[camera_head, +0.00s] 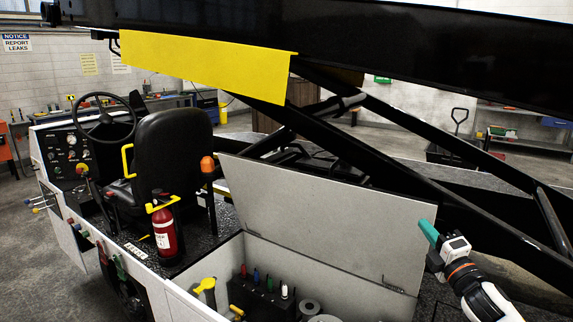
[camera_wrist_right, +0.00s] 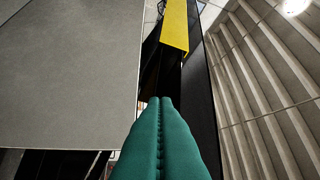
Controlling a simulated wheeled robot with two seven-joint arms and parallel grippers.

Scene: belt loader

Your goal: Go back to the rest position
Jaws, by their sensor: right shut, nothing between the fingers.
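My right gripper (camera_head: 430,234), with teal fingers, is at the right of the head view, beside the upper right corner of the raised grey lid (camera_head: 320,215). In the right wrist view its two fingers (camera_wrist_right: 160,102) are pressed together along their length, with nothing between them. The lid also fills the left of that view (camera_wrist_right: 75,70). I cannot tell whether the fingers touch the lid. My left gripper is in neither view.
Below the lid is an open compartment with fluid caps and a yellow handle (camera_head: 205,285). Black boom struts (camera_head: 420,130) run close above my right gripper. A seat (camera_head: 172,140), fire extinguisher (camera_head: 165,228) and steering wheel (camera_head: 104,117) stand at the left.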

